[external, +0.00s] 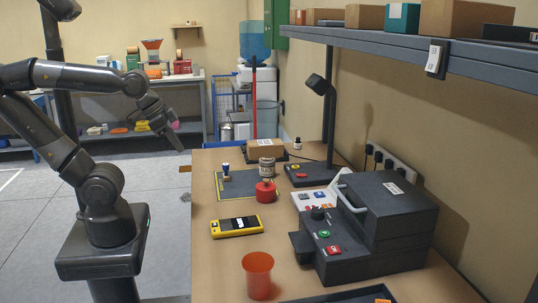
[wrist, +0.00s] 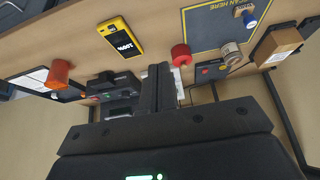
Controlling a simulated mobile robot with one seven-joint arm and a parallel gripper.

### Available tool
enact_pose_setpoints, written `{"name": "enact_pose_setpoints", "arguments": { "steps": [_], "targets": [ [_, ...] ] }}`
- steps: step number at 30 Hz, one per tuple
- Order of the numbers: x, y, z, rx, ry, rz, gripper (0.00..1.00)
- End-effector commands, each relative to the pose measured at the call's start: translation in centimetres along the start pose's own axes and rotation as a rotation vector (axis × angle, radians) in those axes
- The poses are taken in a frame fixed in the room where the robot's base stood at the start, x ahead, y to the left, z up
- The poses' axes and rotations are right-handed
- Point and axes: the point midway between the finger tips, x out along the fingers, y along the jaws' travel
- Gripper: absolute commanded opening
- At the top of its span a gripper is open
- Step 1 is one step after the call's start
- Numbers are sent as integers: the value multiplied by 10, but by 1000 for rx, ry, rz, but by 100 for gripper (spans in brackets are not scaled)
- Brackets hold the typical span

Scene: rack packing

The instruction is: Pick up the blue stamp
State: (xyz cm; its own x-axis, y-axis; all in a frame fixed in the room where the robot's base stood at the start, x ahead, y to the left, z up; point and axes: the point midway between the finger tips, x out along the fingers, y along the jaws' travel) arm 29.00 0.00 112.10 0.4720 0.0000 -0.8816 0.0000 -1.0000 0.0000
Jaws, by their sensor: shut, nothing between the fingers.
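The blue stamp (external: 225,172) stands on the dark grey mat (external: 243,191) near its left side on the table. It also shows at the upper right of the wrist view (wrist: 250,19). My gripper (external: 180,146) is shut and empty, in the air to the left of the table edge and apart from the stamp. In the wrist view the shut fingers (wrist: 161,72) point at the table, with the stamp well off to their right.
A red round object (external: 266,192), a grey can (external: 267,167) and a cardboard box (external: 266,149) stand near the stamp. A yellow device (external: 237,227) and an orange cup (external: 258,277) are nearer the front. A dark machine (external: 375,235) and an overhead shelf (external: 400,56) are on the right.

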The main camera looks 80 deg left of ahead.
Motion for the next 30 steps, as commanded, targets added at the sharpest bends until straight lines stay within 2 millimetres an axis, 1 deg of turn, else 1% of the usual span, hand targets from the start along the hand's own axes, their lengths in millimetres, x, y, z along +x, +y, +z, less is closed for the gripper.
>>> {"name": "enact_pose_setpoints", "arguments": {
  "steps": [5, 30],
  "targets": [
    [0, 0, 0, 0, 0, 0, 1],
    [0, 0, 0, 0, 0, 0, 69]
  ]
}}
